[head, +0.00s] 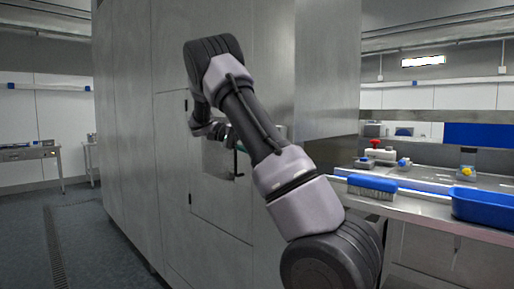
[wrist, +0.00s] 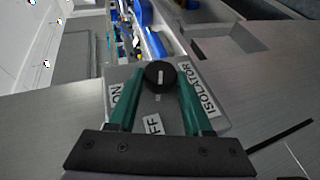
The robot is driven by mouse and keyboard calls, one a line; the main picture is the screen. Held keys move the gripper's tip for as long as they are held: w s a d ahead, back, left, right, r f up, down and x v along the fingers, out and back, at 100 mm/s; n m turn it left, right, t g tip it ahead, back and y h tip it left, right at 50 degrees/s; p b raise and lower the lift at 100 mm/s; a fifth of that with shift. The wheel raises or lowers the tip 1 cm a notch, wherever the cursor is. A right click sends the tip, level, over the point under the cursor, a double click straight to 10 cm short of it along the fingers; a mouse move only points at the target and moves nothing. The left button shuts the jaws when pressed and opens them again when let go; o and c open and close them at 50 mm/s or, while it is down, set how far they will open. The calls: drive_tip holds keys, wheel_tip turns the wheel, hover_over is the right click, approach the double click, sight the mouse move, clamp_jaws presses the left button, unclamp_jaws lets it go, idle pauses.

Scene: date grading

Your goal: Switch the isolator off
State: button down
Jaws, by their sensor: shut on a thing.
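The isolator is a grey box (wrist: 178,122) with a round black knob (wrist: 160,75) bearing a white line. In the wrist view, an "ON" label (wrist: 117,96) is on the left, an "OFF" label (wrist: 153,126) below and an "ISOLATOR" label (wrist: 198,90) on the right. The line runs roughly up and down in this view; I cannot tell which end is the pointer. My gripper (wrist: 160,84) has its teal fingers shut on the knob, one on each side.
At the right, a steel bench holds a blue brush (head: 372,183) and a blue tub (head: 485,208). Floor (head: 85,235) at the left is clear.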

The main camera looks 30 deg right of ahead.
idle(0.3)
drive_tip(key=shift+c, duration=1.6)
unclamp_jaws()
drive_tip(key=shift+w+a, duration=0.1)
drive_tip(key=v, duration=1)
drive_tip(key=shift+w+a, duration=0.2)
drive_tip(key=shift+r, duration=0.1)
